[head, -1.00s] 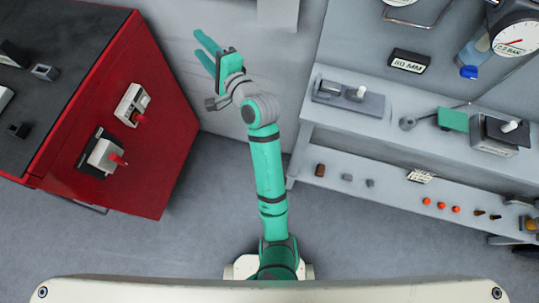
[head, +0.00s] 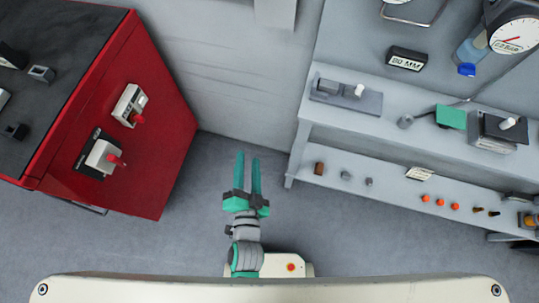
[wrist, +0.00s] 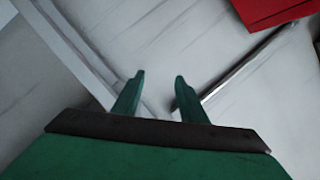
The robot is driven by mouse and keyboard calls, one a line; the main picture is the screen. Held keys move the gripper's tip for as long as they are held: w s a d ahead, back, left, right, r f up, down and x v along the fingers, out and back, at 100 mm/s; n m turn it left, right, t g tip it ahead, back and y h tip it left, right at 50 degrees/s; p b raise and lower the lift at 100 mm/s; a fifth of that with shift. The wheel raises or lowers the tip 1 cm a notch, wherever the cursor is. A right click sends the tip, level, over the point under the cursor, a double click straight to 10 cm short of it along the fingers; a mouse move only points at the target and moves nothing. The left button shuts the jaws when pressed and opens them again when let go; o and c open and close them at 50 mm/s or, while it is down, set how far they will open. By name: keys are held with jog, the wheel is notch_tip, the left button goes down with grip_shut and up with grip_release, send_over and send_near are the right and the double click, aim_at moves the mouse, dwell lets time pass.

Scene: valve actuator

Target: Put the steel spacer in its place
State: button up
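My gripper (head: 248,152) is open and empty, above the floor just in front of my base, its green fingers apart and pointing away from me. In the wrist view the two fingertips (wrist: 159,77) also show a clear gap with nothing between them. I cannot tell for sure which piece is the steel spacer. Two small grey metal pieces, a left one (head: 346,175) and a right one (head: 369,182), stand on the lower shelf (head: 395,183). A grey round piece (head: 405,121) stands on the bench top above. My gripper is left of all of these, touching none.
A red cabinet (head: 165,150) with fittings stands at the left. The grey bench (head: 345,125) at the right carries a fixture (head: 346,95), a green block (head: 452,118) and a dark-topped block (head: 505,128). A brown piece (head: 319,168) and several orange ones share the shelf. The middle floor is clear.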

jog(key=s+d+r+n, duration=0.1)
jog(key=s+d+n, duration=0.2)
jog(key=s, duration=0.4)
jog(key=s+d+r+n, duration=0.1)
jog(key=s+d+n, duration=0.2)
jog(key=s+n, duration=0.3)
jog(key=shift+s+g, duration=0.3)
jog(key=shift+s, duration=0.9)
jog(key=shift+w, duration=0.15)
dwell(0.4)
jog(key=shift+d, duration=0.1)
